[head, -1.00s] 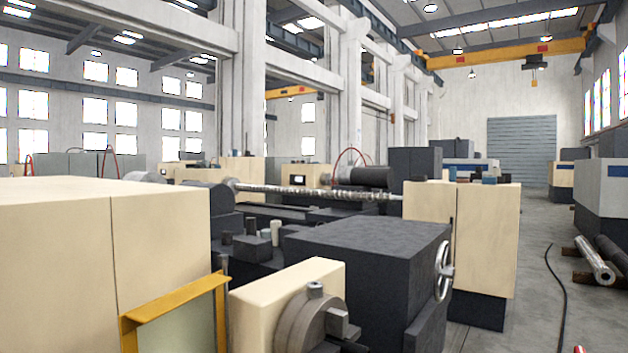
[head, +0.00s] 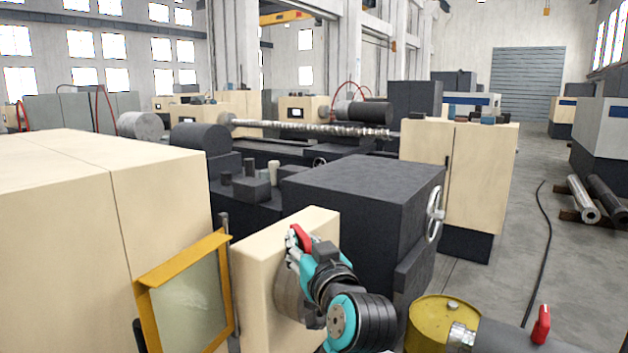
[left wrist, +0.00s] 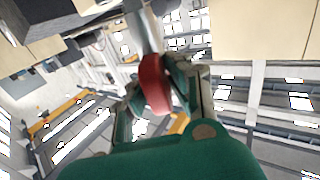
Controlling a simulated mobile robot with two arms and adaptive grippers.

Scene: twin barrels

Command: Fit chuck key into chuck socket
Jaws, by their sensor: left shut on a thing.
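My left gripper (head: 297,246) is shut on the red handle of the chuck key (head: 303,233), in front of the cream headstock of the near lathe. In the left wrist view the red handle (left wrist: 154,84) sits between the two fingers, and a grey shaft runs from it to the top edge. The round grey chuck (head: 288,296) is below the gripper, partly covered by my left arm. The chuck socket is hidden in the head view, so I cannot tell whether the key's tip is in it. My right gripper is not in view.
A yellow barrel (head: 428,322) and a dark grey drum (head: 500,338) with a red item (head: 541,325) on it stand at the lower right. The dark machine block (head: 360,190) is just behind my left arm. A yellow-framed guard (head: 150,310) stands left of the chuck.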

